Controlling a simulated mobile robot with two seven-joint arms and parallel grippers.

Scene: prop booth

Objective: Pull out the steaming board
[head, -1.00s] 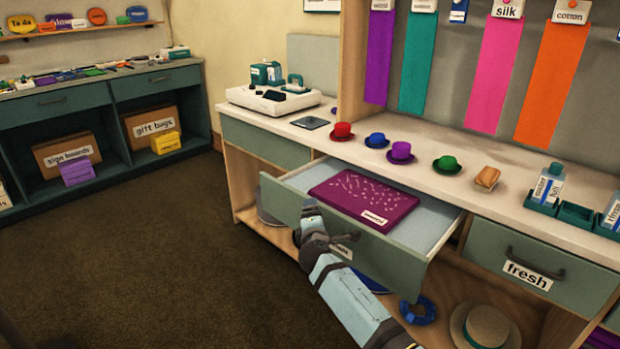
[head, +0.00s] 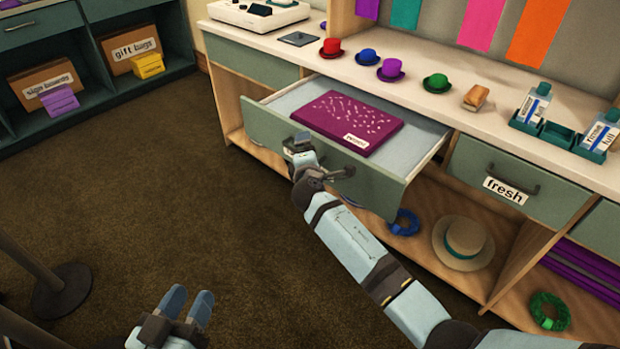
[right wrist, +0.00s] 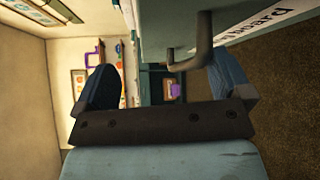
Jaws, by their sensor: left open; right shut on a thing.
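The steaming board (head: 350,118) is a flat purple board with pale specks and a white label. It lies in the pulled-out green drawer (head: 268,135) under the counter. My right gripper (head: 318,160) is at the drawer's front, shut on its dark handle (head: 345,173), and partly covers it. The right wrist view shows the handle (right wrist: 203,55) between the fingers of this gripper (right wrist: 165,85). The board is not seen in that view. My left gripper (head: 187,307) is open and empty over the carpet at the bottom left, well away from the drawer.
Small hats (head: 391,70) and bottles (head: 534,104) stand on the counter above. A closed drawer labelled "fresh" (head: 500,190) is to the right. A straw hat (head: 463,242) lies on the shelf below. A dark post base (head: 62,290) stands at the left.

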